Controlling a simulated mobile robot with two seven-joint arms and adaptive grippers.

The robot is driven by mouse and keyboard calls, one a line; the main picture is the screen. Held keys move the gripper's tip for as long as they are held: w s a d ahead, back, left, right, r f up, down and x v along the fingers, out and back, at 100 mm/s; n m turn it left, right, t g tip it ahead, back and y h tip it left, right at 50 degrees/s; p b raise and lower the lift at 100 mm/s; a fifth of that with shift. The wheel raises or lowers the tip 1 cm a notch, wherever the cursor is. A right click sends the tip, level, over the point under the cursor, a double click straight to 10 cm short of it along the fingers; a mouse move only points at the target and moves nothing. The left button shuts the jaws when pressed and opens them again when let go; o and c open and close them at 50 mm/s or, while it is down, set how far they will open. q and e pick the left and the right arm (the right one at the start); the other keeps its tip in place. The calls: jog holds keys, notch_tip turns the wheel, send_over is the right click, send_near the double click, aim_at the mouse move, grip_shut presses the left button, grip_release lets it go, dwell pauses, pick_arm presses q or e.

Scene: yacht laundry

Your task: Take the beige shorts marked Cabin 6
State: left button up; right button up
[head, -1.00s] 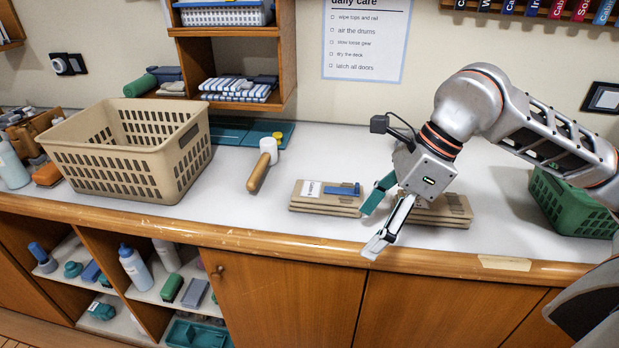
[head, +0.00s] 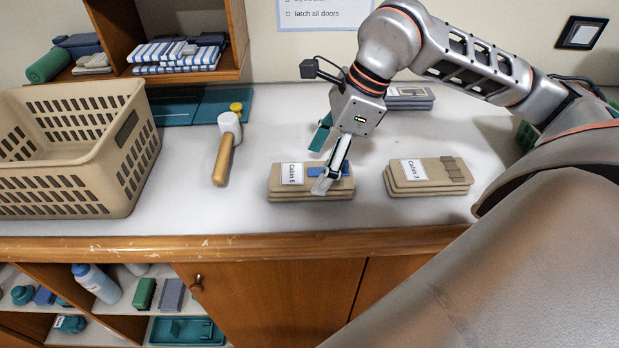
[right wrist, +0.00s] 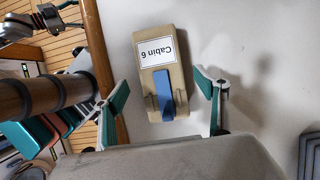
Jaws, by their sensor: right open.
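The folded beige shorts marked Cabin 6 (head: 284,191) lie on the white counter, with a white label and a blue strip on top. They also show in the right wrist view (right wrist: 155,82), with the label upside down. My right gripper (head: 321,163) is open over their right part in the head view. In the right wrist view its teal fingers (right wrist: 157,90) stand on either side of the shorts, apart from them. Part of what looks like my left gripper (right wrist: 47,17) shows at the top left there; its jaws are unclear.
A similar beige stack marked Cabin 3 (head: 430,174) lies to the right. A grey stack (head: 410,97) lies behind. A mallet (head: 224,155) and a beige basket (head: 75,190) are to the left. The counter's wooden front edge (head: 230,247) is close in front.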

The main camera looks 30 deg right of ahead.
aim_at(312, 171)
jog(key=x, duration=0.3)
jog(key=shift+w+a+f, duration=0.15)
jog(key=shift+f, duration=0.3)
jog(key=c, duration=1.3)
pick_arm(q)
jog(key=shift+w+r, duration=0.35)
jog(key=shift+r, duration=0.1)
pick_arm(e)
jog(key=shift+w, duration=0.1)
jog(key=shift+r, duration=0.1)
